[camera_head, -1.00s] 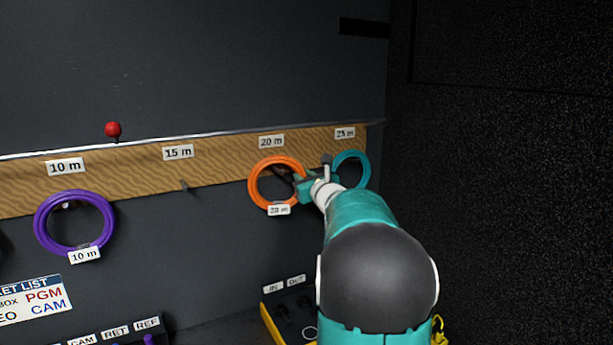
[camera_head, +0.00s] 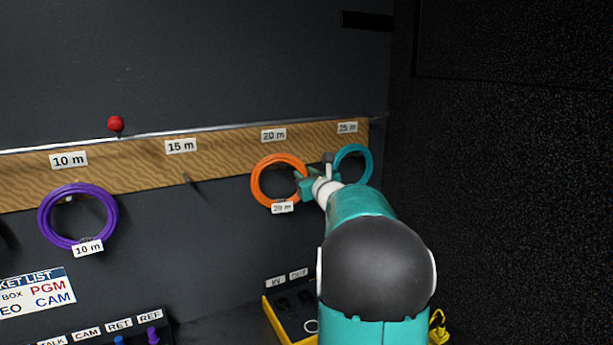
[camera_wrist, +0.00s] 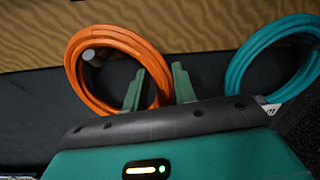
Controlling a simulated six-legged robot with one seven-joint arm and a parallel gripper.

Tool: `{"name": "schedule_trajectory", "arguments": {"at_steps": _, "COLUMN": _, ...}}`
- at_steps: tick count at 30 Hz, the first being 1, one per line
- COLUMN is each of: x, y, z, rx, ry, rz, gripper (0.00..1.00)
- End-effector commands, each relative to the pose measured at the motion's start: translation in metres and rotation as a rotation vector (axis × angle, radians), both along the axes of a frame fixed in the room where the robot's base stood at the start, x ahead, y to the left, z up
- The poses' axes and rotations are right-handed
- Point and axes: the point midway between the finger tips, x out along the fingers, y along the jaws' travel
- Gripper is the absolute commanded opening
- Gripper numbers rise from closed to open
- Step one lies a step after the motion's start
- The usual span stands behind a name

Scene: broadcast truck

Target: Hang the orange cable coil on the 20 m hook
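The orange cable coil (camera_head: 257,185), tagged 20 m, is against the wooden board under the 20 m label (camera_head: 274,135). In the wrist view, a grey round peg end (camera_wrist: 89,55) shows inside the orange ring (camera_wrist: 77,82), near its upper left inner edge, so the ring appears to be around the 20 m hook. My gripper (camera_wrist: 160,72) is at the ring's right side. One finger is inside the ring and the other outside, spread apart with the cable between them. Whether they touch the cable is hard to tell. In the head view my gripper (camera_head: 305,184) partly covers the coil's right edge.
A teal coil (camera_head: 366,165) hangs close to the right of my gripper, under the 25 m label. A purple coil (camera_head: 48,222) hangs at 10 m. The 15 m hook (camera_head: 187,180) is bare. A yellow-edged connector box (camera_head: 277,325) lies below.

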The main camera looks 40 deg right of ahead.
Motion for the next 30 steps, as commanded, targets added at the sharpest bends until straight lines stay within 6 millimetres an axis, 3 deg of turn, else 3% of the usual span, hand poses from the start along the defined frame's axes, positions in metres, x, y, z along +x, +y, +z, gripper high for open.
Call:
{"name": "schedule_trajectory", "arguments": {"at_steps": 1, "x": 0.0, "y": 0.0, "z": 0.001, "rx": -0.002, "ry": -0.001, "rz": 0.0, "gripper": 0.38}}
{"name": "schedule_trajectory", "arguments": {"at_steps": 3, "x": 0.0, "y": 0.0, "z": 0.001, "rx": -0.002, "ry": -0.001, "rz": 0.0, "gripper": 0.48}}
{"name": "schedule_trajectory", "arguments": {"at_steps": 14, "x": -0.005, "y": 0.002, "z": -0.001, "rx": 0.0, "ry": 0.003, "rz": -0.001, "gripper": 0.48}}
{"name": "schedule_trajectory", "arguments": {"at_steps": 20, "x": -0.033, "y": 0.013, "z": 0.0, "rx": -0.002, "ry": 0.001, "rz": -0.001, "gripper": 0.48}}
{"name": "schedule_trajectory", "arguments": {"at_steps": 30, "x": -0.102, "y": 0.04, "z": -0.002, "rx": -0.001, "ry": -0.001, "rz": -0.002, "gripper": 0.48}}
